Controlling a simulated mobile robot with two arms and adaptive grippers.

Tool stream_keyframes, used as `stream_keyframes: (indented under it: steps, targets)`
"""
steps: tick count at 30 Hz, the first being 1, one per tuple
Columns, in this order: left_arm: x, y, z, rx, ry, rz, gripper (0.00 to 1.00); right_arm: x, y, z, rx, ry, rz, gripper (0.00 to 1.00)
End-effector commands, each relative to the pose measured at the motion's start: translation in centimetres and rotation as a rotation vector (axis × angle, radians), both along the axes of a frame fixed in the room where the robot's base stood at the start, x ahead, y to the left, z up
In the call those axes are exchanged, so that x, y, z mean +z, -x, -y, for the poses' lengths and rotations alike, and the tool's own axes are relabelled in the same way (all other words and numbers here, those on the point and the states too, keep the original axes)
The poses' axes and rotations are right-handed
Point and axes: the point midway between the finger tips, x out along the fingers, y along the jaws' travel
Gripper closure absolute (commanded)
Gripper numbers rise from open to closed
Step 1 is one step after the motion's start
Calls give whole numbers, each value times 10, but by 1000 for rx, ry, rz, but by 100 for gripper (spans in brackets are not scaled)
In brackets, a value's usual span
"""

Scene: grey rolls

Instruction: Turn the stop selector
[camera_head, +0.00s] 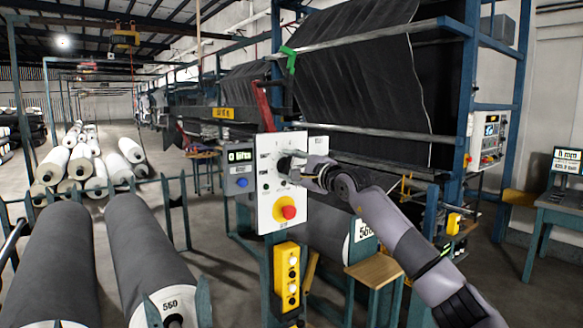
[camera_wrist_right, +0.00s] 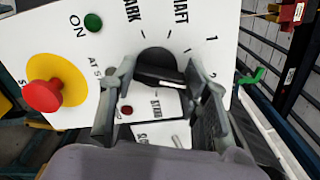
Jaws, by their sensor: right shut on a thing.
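A white control panel (camera_head: 268,209) stands upright on a post in the middle of the head view. It carries a red mushroom button on a yellow disc (camera_head: 288,212) at its lower right. In the right wrist view the panel (camera_wrist_right: 215,45) has printed marks around a dark selector knob (camera_wrist_right: 158,58). The red button (camera_wrist_right: 43,95) and a green ON button (camera_wrist_right: 93,22) show there too. My right gripper (camera_head: 290,165) is at the panel face, its two fingers (camera_wrist_right: 160,78) shut on the selector knob. My left gripper is out of view.
A grey box with a display (camera_head: 240,157) adjoins the panel's left side. A yellow button box (camera_head: 286,275) hangs below. Large grey rolls (camera_head: 150,255) lie at left; a wooden stool (camera_head: 375,270) stands under my right arm.

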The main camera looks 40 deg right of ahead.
Motion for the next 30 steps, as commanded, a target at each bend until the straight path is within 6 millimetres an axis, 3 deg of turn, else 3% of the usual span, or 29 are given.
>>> stream_keyframes:
  steps: [18,19,27,30]
  targets:
    - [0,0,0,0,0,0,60,-1,0,-1,1,52,-3,85]
    - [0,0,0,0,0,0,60,-1,0,-1,1,51,-3,56]
    - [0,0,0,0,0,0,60,-1,0,-1,1,51,-2,38]
    - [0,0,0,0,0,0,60,-1,0,0,0,50,-1,37]
